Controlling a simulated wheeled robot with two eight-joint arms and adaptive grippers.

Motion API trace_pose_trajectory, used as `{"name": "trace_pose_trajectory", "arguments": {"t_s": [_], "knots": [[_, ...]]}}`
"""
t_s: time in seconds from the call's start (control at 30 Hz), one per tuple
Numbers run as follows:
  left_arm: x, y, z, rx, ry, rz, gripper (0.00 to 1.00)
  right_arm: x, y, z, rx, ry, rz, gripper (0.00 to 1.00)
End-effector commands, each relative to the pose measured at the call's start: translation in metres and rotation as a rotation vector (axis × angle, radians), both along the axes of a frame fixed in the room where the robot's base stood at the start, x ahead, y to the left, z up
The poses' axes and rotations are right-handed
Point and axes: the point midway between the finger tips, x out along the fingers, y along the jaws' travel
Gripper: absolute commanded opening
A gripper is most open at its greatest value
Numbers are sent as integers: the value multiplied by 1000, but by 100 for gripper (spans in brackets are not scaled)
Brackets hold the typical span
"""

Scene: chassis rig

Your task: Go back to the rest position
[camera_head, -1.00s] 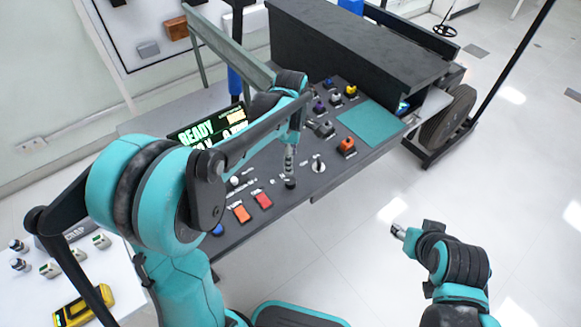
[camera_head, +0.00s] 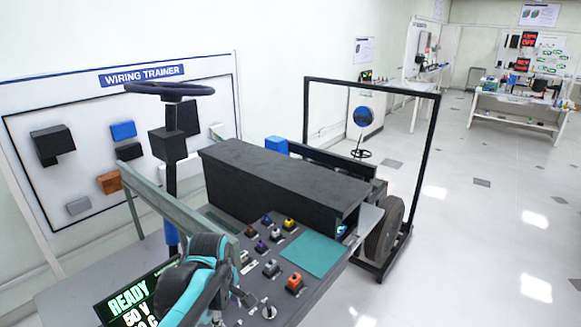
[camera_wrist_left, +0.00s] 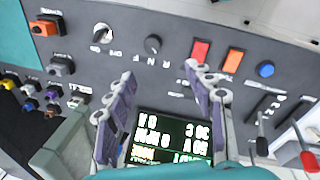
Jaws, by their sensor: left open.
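My left arm (camera_head: 198,275), teal and black, comes up from the bottom edge of the head view in front of the dark control panel (camera_head: 238,228). My left gripper (camera_wrist_left: 160,74) shows in the left wrist view with its two purple-grey fingers apart and nothing between them. It is over the panel, near the READY display (camera_wrist_left: 168,138). That display also shows in the head view (camera_head: 130,300). My right gripper is outside both current views.
A steering wheel (camera_head: 168,89) stands at the back left. Open floor (camera_head: 470,250) lies to the right.

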Motion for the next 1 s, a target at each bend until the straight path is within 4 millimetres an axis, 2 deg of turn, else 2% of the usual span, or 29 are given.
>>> {"name": "trace_pose_trajectory", "arguments": {"t_s": [0.03, 0.2, 0.43, 0.6, 0.87, 0.9, 0.93, 1.0], "knots": [[-18, 3, 6, 18, -44, -111, 54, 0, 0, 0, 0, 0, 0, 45], [-64, 10, 15, 132, -199, -522, 54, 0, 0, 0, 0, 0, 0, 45], [-112, 16, 5, 353, -352, -987, 54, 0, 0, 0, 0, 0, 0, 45], [-127, 18, -2, 467, -399, -1165, 54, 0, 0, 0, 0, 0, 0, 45], [-129, 18, -4, 497, -406, -1211, 54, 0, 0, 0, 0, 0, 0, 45], [-129, 18, -4, 497, -406, -1211, 46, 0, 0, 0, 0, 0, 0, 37], [-129, 18, -4, 497, -406, -1210, 38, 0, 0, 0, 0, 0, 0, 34], [-129, 18, -4, 496, -406, -1210, 34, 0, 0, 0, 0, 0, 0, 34]]}}
